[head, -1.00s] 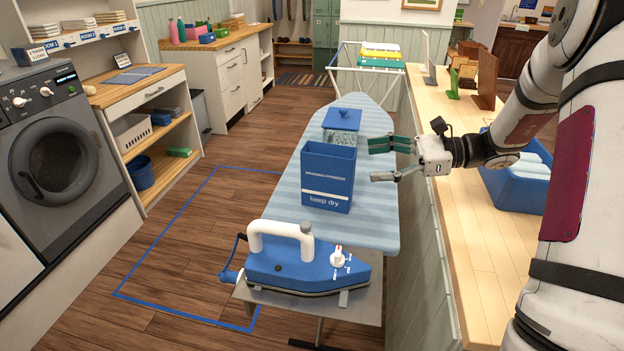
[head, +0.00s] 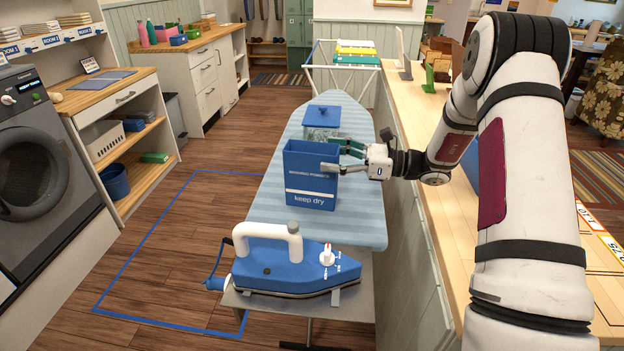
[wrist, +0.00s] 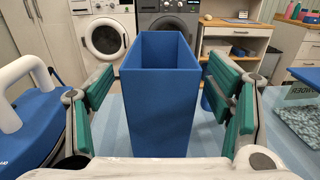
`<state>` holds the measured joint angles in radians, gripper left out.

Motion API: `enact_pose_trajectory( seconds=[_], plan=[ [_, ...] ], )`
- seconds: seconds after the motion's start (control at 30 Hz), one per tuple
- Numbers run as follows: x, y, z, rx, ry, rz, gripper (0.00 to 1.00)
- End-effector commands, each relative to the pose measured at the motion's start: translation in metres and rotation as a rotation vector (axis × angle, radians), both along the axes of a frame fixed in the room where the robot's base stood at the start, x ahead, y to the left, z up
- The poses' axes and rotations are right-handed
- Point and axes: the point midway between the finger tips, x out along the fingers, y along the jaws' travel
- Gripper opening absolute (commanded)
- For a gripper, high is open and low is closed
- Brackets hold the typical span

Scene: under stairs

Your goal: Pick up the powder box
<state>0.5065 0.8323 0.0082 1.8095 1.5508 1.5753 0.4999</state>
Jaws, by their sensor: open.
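The powder box (head: 310,178) is a tall, blue, open-topped box marked "keep dry". It stands upright on the striped ironing board (head: 357,222). My gripper (head: 336,158) is open at the box's right side in the head view, with one finger in front of the box's right edge. In the wrist view the box (wrist: 160,105) stands between the two green-padded fingers of my gripper (wrist: 163,105), with a visible gap on each side. The box's inside bottom is hidden.
A blue and white iron (head: 285,265) rests at the board's near end. A clear container with a blue lid (head: 321,117) stands just behind the box. A wooden counter (head: 405,105) runs along the right. Floor is clear left of the board.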

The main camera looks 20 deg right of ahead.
Motion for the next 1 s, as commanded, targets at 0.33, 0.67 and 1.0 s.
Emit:
enact_pose_trajectory(
  seconds=[0.33,0.67,1.0],
  plan=[
    [0.020,0.039,-0.002,0.000,-0.001,0.004,0.73],
    [0.025,0.046,-0.002,-0.001,0.000,0.001,0.73],
    [0.025,0.046,-0.002,-0.001,0.000,0.001,0.03]
  ],
)
